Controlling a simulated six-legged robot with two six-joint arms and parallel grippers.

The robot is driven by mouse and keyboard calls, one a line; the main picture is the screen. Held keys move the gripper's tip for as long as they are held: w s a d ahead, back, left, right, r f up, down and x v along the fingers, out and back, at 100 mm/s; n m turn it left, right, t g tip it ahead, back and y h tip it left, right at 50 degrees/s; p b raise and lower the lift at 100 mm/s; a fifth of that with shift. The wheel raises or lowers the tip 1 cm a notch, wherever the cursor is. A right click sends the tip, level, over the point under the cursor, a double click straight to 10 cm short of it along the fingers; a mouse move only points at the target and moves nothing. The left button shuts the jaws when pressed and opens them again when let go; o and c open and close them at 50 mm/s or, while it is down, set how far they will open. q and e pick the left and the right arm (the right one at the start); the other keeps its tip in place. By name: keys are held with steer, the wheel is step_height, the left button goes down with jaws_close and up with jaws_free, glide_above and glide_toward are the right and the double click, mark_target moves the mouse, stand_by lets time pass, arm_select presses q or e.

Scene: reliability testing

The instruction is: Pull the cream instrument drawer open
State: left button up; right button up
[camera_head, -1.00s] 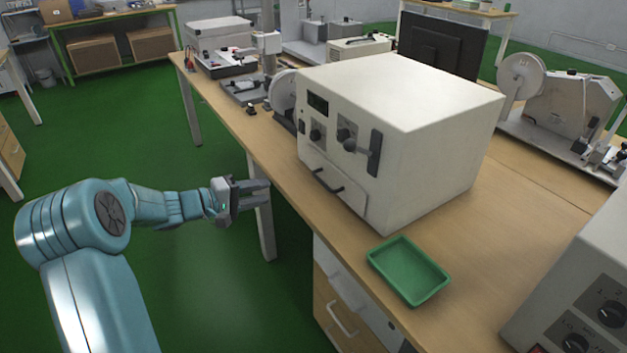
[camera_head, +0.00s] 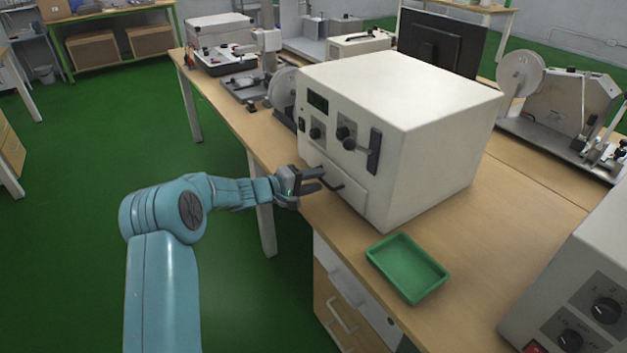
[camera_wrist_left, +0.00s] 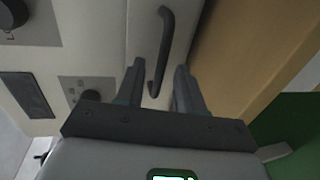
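The cream instrument (camera_head: 415,125) stands on the wooden bench. Its drawer (camera_head: 353,195) is at the bottom of the front face and looks shut, with a dark bar handle (camera_head: 331,180). In the left wrist view the handle (camera_wrist_left: 166,50) runs between the fingers' lines, its near end between the fingertips. My left gripper (camera_head: 318,179) is open, with its fingers at the handle and partly covering it. The wrist view shows the open left gripper (camera_wrist_left: 157,80) with a gap on either side of the handle. My right gripper is not in view.
A green tray (camera_head: 408,268) lies on the bench (camera_head: 480,240) in front of the instrument, to the right of the drawer. Another cream unit (camera_head: 585,290) stands at the lower right. Under the bench is a cabinet (camera_head: 335,315) with handles. Open floor lies left of the bench.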

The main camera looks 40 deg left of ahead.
arm_select(q)
jaws_close()
stand_by(1.4)
